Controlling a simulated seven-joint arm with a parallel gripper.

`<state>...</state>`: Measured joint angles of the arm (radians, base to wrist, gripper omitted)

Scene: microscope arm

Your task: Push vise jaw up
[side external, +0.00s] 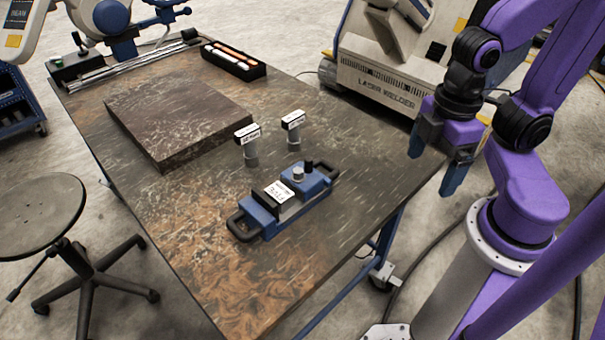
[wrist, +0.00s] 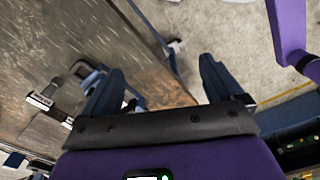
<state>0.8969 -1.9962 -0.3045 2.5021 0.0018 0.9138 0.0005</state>
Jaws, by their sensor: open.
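The blue vise (side external: 262,216) lies on the table with a black loop handle at each end. Its jaw block (side external: 279,191) carries a white label, and a silver knob and a black knob stand on the body behind it. My gripper (side external: 436,160) is open and empty, off the right edge of the table, well to the right of the vise and apart from it. In the wrist view my gripper (wrist: 160,82) shows two dark blue fingers spread wide. The vise (wrist: 92,76) is partly hidden behind the left finger there, so its jaw cannot be made out.
Two labelled posts (side external: 250,150) (side external: 293,134) stand just behind the vise. A raised dark slab (side external: 178,122) and a black tray of cylinders (side external: 234,60) lie farther back. The table (side external: 190,230) is clear in front. A stool (side external: 40,213) stands at left.

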